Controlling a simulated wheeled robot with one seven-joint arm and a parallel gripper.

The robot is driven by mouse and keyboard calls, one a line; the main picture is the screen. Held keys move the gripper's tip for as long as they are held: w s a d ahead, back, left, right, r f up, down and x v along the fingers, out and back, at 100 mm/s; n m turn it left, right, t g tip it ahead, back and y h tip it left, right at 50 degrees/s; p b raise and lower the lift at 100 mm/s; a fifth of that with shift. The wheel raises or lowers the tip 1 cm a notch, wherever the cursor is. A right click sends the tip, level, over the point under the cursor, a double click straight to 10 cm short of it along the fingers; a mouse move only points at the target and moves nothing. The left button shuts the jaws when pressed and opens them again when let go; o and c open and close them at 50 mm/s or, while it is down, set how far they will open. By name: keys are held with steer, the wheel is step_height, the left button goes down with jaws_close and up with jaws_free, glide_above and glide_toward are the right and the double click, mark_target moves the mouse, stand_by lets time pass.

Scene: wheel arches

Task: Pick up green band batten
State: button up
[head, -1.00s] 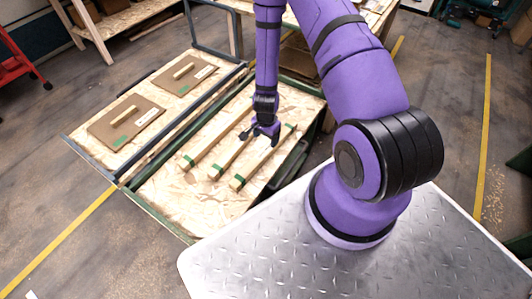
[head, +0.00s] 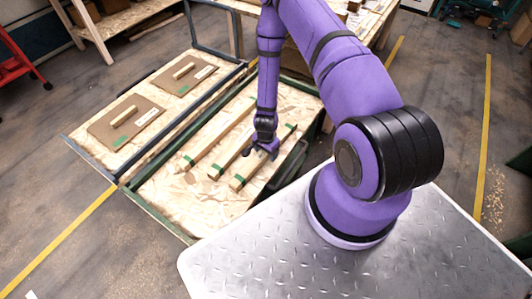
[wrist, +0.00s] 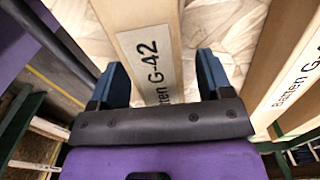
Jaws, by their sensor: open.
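Three pale wooden battens lie side by side on the pale bed of a green-framed cart in the head view: a left batten (head: 215,142), a middle batten (head: 228,157) and a right batten (head: 254,170). My gripper (head: 260,153) is open and low over the middle and right battens. In the wrist view, a batten labelled "Batten G-42" (wrist: 143,22) runs between my open fingers (wrist: 160,82). Whether they touch it is unclear. No green band shows on it there. Another labelled batten (wrist: 292,75) lies to its right.
A neighbouring bed at the left holds two brown boards (head: 126,122) (head: 184,74) with wooden bars. The cart's green rim (head: 160,219) borders the battens. My metal deck is at lower right. A wooden bench stands behind.

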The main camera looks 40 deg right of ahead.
steer(key=c, duration=1)
steer(key=shift+r, duration=0.1)
